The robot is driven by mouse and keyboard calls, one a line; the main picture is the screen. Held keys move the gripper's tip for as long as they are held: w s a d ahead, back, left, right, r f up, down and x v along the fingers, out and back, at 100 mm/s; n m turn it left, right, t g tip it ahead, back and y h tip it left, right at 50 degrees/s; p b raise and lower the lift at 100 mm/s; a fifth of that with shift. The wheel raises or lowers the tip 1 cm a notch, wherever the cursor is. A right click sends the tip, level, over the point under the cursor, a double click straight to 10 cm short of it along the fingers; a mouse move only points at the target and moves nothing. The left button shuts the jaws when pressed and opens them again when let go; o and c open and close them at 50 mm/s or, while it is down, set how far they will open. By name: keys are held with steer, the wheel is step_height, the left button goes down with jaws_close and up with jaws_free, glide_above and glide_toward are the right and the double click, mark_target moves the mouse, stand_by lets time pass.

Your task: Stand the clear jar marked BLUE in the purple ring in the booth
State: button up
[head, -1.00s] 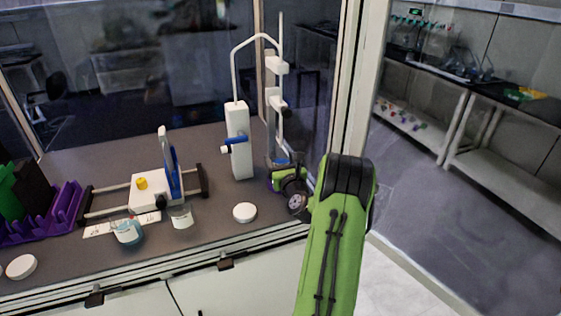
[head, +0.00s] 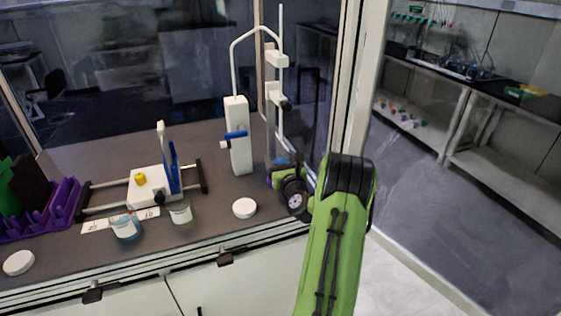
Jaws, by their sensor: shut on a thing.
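My gripper (head: 284,162) is at the end of my green arm, at the right end of the booth counter. It is shut on what looks like a clear jar, mostly hidden by the gripper and wrist; no marking on it can be read. A small purple edge (head: 268,182), perhaps the purple ring, shows just left of and below the gripper. The rest of it is hidden. I cannot tell whether the held jar touches the counter or sits inside the ring.
A white stand with a bent tube (head: 239,140) is close left of my gripper. A tall clamp stand (head: 277,62) rises behind it. A white lid (head: 244,208), two jars (head: 126,229) (head: 180,213) and a purple rack (head: 62,205) are further left. A booth post (head: 352,90) is to the right.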

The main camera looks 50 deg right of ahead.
steer(key=shift+f+b, duration=0.6)
steer(key=shift+f, duration=0.2)
steer(key=o, duration=1.3)
steer(key=b+v, duration=0.8)
steer(key=v, duration=0.7)
steer(key=shift+s+a, duration=0.25)
steer(key=shift+s, duration=0.05)
